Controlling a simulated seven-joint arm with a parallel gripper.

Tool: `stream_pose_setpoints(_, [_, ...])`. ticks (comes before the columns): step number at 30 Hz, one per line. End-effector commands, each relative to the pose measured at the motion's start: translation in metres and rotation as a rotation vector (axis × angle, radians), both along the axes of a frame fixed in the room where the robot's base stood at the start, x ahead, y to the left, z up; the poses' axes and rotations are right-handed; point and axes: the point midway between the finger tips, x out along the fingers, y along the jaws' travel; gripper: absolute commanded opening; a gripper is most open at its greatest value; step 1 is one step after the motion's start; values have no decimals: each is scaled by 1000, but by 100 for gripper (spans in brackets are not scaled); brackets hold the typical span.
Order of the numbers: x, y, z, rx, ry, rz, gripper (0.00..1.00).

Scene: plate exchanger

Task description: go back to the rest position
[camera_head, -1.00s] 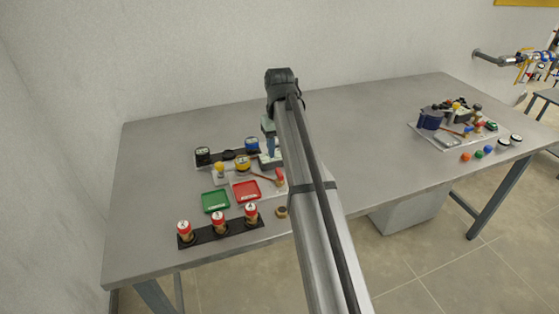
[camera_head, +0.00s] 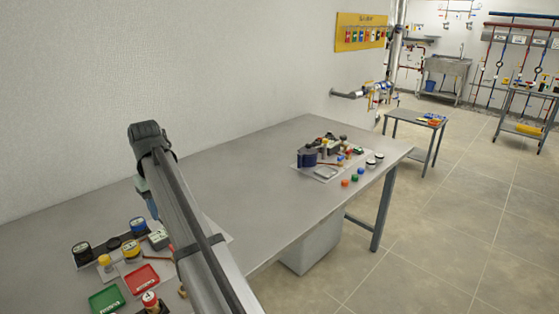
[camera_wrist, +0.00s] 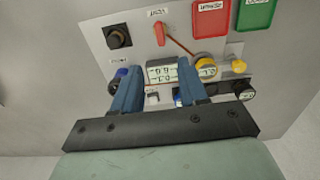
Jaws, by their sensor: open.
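My gripper (camera_wrist: 161,92) shows in the wrist view with its two blue fingers apart and nothing held between them. Past the fingertips is a small device with a white display (camera_wrist: 165,72) on the pale board (camera_wrist: 85,43); I cannot tell how far it is from the fingers. In the head view my arm reaches over the left part of the table (camera_head: 245,180), and its links hide most of the gripper. The rest position itself is not marked in either view.
Near my gripper are a red tray (camera_head: 142,279), a green tray (camera_head: 106,300), a yellow-topped gauge (camera_head: 131,248) and several dark knobs. A second board with a dark blue container (camera_head: 307,158) stands at the table's far right. The middle of the table is clear.

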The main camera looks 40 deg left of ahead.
Motion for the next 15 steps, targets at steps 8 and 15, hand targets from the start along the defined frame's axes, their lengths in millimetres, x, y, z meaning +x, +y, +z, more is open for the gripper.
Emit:
stream_pose_setpoints(8, [19,-23,-23,-14,7,-28,43])
stream_pose_setpoints(15, [80,-111,-102,-69,40,-137,43])
